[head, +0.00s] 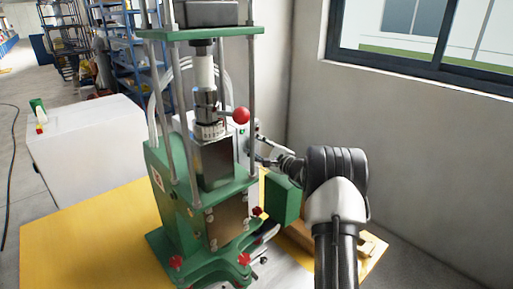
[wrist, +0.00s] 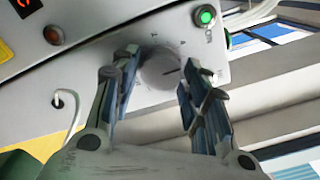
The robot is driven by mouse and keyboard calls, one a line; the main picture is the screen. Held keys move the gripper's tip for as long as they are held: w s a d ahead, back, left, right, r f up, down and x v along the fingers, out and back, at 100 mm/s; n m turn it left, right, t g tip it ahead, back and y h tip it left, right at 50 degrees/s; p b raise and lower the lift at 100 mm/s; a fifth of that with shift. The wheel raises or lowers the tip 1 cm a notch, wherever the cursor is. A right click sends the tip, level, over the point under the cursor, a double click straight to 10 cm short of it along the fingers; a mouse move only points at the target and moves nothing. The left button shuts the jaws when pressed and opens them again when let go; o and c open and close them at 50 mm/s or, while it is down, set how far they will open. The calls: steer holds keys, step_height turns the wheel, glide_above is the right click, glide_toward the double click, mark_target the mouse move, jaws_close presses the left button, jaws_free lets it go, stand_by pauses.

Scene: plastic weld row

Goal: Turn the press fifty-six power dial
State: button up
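The power dial (wrist: 162,72) is a round grey knob with a dark pointer mark, on the light grey control panel (wrist: 85,75) in the wrist view. My gripper (wrist: 158,62) is open, with one finger to the left of the dial and one to the right. The dial shows between the fingertips, and I see a gap on each side. I cannot tell how deep the fingers reach over it. In the head view my gripper (head: 262,151) is at the right side of the green press (head: 205,165), by the pale control box (head: 241,138). The dial is hidden there.
The press stands on a yellow table (head: 80,235). A wall with a window (head: 420,40) is at right.

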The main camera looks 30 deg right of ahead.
steer(key=c, duration=0.6)
steer(key=shift+c, duration=0.2)
steer(key=shift+m, duration=0.3)
steer(key=m, duration=0.4)
steer(key=shift+a+f+m, duration=0.1)
steer(key=shift+m, duration=0.2)
steer(key=m, duration=0.3)
steer(key=shift+m+p, duration=0.35)
steer(key=shift+m, duration=0.05)
steer(key=shift+c, duration=0.2)
steer(key=shift+a+m, duration=0.1)
steer(key=shift+m, duration=0.7)
steer(key=shift+f, duration=0.15)
